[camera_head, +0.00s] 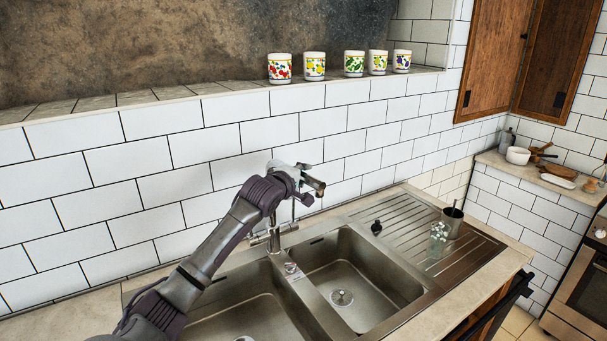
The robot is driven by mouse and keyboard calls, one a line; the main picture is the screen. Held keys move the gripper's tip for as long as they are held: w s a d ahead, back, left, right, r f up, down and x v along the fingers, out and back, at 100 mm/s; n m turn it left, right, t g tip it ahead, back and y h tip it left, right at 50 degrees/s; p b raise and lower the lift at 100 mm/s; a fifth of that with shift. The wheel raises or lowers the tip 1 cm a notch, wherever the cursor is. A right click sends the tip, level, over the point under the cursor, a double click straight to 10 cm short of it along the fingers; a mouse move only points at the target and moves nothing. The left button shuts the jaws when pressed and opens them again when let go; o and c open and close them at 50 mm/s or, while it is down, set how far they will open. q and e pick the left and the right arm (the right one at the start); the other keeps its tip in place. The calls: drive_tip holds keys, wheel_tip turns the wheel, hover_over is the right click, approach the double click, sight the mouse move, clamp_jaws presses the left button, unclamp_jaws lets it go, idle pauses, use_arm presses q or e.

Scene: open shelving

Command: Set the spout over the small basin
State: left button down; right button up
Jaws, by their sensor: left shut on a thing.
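The tap (274,238) stands on the back rim of the double sink, between its two basins. My left gripper (303,180) is shut on the upper part of the tap's spout, above the sink. The gripper hides much of the spout, and a short metallic end (317,187) sticks out to the right, toward the right basin. The right basin (375,270) is open to view with a round drain. The left basin (240,318) is partly hidden by my left arm. I cannot tell surely which basin is smaller. My right gripper is not in view.
A ribbed drainboard (400,215) right of the basins holds a clear glass (438,240), a metal cup (452,221) and a small dark item (376,228). The tiled wall (150,190) is close behind the tap. Several patterned mugs (314,66) stand on the ledge above.

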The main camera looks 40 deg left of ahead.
use_arm(q)
drive_tip(key=shift+f, duration=0.1)
idle(0.7)
drive_tip(key=shift+w+n+y, duration=0.3)
drive_tip(key=shift+y, duration=0.1)
drive_tip(key=w+a+n+g+y+b, duration=0.2)
drive_tip(key=w+n+g+y+b, duration=0.3)
drive_tip(key=b, duration=0.4)
drive_tip(key=shift+w+a+n+g+y+b, duration=0.35)
drive_tip(key=shift+w+n+y, duration=0.35)
drive_tip(key=shift+w+y, duration=0.4)
drive_tip(key=shift+s, duration=0.1)
drive_tip(key=c, duration=1.2)
unclamp_jaws()
drive_tip(key=shift+o, duration=0.2)
